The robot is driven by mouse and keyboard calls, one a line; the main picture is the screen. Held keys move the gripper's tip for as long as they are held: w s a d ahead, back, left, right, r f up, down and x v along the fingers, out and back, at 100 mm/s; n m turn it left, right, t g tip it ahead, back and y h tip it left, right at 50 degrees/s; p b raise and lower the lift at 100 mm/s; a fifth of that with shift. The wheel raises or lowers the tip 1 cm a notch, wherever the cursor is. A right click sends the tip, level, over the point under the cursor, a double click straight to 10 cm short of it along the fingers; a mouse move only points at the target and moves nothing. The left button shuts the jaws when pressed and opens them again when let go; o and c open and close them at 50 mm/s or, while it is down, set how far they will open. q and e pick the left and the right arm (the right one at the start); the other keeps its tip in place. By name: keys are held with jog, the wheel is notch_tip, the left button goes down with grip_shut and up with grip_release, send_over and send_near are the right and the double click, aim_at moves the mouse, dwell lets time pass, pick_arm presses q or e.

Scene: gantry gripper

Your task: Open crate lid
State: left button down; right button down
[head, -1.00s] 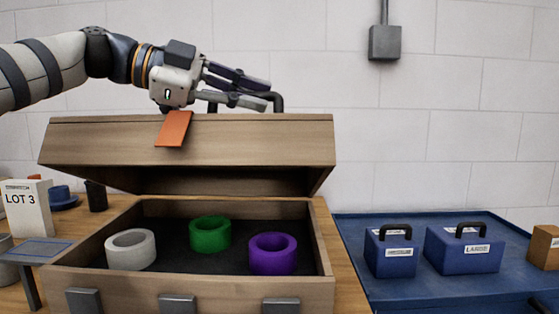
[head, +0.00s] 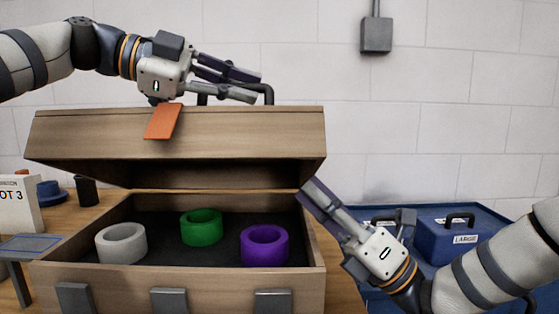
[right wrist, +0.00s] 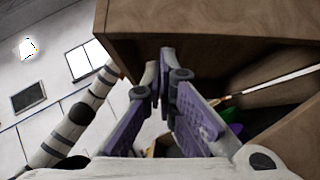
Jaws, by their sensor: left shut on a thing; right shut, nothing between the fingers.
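The wooden crate (head: 180,287) stands on the table with its lid (head: 180,142) raised and tilted open. An orange tag (head: 163,121) hangs over the lid's top. My left gripper (head: 256,86) is shut on the lid's dark handle (head: 267,93), which the fingers partly cover. My right gripper (head: 306,188) is shut and empty, its fingertips close to the lid's lower right corner; I cannot tell if they touch. In the right wrist view the lid (right wrist: 220,18) looms just beyond the fingertips (right wrist: 158,72). A white ring (head: 121,244), green ring (head: 201,227) and purple ring (head: 264,246) lie in the crate.
A blue table (head: 490,213) with blue cases, one a large case (head: 440,240), stands at right, partly behind my right arm. A lot sign (head: 18,203), a dark cup (head: 87,191) and a blue cup (head: 49,190) stand at left. A wall box (head: 376,36) hangs behind.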

aim_at(270, 153)
jog(key=x, duration=0.9)
jog(key=shift+w+a+r, duration=0.15)
jog(key=shift+a+r, duration=0.1)
